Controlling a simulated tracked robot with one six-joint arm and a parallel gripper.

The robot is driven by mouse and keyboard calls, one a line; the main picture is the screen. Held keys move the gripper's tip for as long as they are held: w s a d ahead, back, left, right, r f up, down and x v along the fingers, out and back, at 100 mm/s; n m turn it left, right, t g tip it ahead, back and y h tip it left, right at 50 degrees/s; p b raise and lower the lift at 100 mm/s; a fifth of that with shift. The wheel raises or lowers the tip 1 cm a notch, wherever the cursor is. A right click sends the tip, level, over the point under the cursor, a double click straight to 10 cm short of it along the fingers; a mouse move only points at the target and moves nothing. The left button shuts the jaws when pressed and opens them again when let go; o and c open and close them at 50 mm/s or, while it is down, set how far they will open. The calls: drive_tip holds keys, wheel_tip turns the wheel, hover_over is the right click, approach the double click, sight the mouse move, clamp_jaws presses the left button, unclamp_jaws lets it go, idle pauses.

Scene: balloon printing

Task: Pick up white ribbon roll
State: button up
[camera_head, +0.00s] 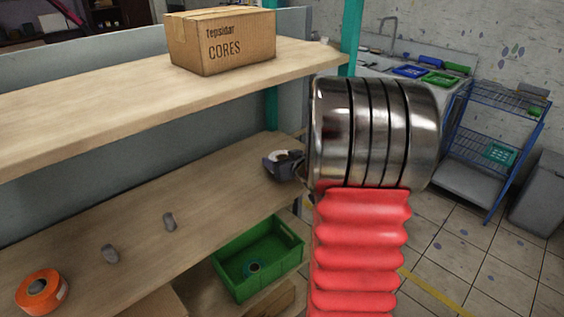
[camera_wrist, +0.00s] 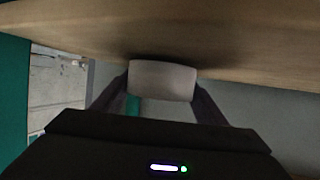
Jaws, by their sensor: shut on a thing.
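The white ribbon roll (camera_wrist: 163,80) sits between the two dark fingers of my gripper (camera_wrist: 162,92) in the wrist view. My gripper is shut on it. In the head view my gripper (camera_head: 284,166) is at the right end of the lower wooden shelf, beside my red and metal arm. A small pale patch of the roll (camera_head: 287,155) shows there, the rest being hidden by the gripper. I cannot tell whether the roll touches the shelf.
The lower shelf (camera_head: 140,215) also bears an orange roll (camera_head: 42,292) and two small grey pieces (camera_head: 169,221). A cardboard box (camera_head: 222,40) stands on the upper shelf (camera_head: 110,98), above my gripper. A green crate (camera_head: 283,262) is below. A teal post (camera_head: 351,35) stands behind.

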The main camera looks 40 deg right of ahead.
wheel_tip(320, 180, up, 9)
drive_tip(key=shift+r, duration=0.2)
idle(0.3)
idle(1.1)
drive_tip(key=w+a+f+n+y, duration=0.1)
drive_tip(key=w+a+n+y, duration=0.1)
drive_tip(key=a, duration=1)
drive_tip(key=w+a+f+n+y, duration=0.1)
drive_tip(key=w+a+n+y, duration=0.1)
drive_tip(key=a, duration=1.1)
drive_tip(key=w+a+f+n+y, duration=0.1)
drive_tip(key=w+a+y, duration=0.3)
drive_tip(key=a, duration=0.8)
drive_tip(key=shift+w+a+n, duration=0.2)
drive_tip(key=shift+w+n, duration=0.65)
drive_tip(key=shift+n, duration=0.05)
drive_tip(key=shift+a, duration=0.1)
